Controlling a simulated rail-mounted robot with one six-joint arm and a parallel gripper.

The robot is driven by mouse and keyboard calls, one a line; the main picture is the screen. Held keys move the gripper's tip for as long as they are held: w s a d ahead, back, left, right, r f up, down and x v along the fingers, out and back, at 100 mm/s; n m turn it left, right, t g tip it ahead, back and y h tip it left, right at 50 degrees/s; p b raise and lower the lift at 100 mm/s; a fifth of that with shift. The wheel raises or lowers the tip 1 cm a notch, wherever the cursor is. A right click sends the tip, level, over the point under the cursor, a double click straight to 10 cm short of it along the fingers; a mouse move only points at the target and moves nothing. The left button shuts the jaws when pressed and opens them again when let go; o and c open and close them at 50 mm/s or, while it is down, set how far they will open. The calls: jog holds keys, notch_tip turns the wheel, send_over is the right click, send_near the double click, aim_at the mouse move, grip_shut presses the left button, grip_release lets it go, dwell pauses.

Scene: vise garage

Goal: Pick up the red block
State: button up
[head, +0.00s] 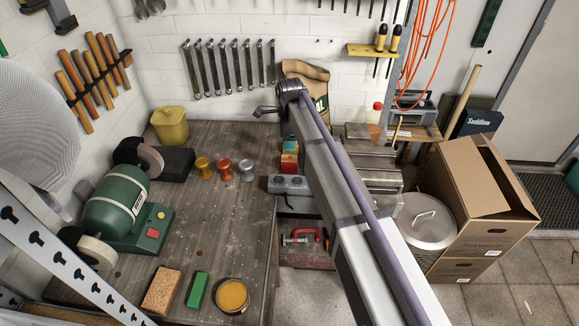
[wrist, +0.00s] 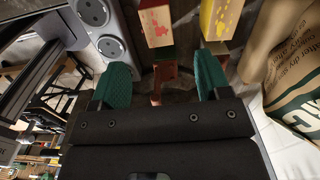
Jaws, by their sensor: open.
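In the head view my arm hides part of this area.
A grey socket strip (head: 290,184) lies close to the blocks and also shows in the wrist view (wrist: 103,30). A paper bag (head: 308,78) stands behind. A bench grinder (head: 115,208) and small coloured spools (head: 224,169) are to the left. The middle of the bench is clear.

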aim_at(289, 158)
notch_tip(289, 158, down, 10)
jog(key=b, duration=0.8)
jog(key=shift+s+a+r, duration=0.1)
jog(key=shift+r, duration=0.4)
jog(key=shift+c, duration=0.2)
jog(key=c, duration=1)
notch_tip(289, 158, up, 10)
jog(key=p, duration=1.1)
jog(key=shift+r, duration=0.25)
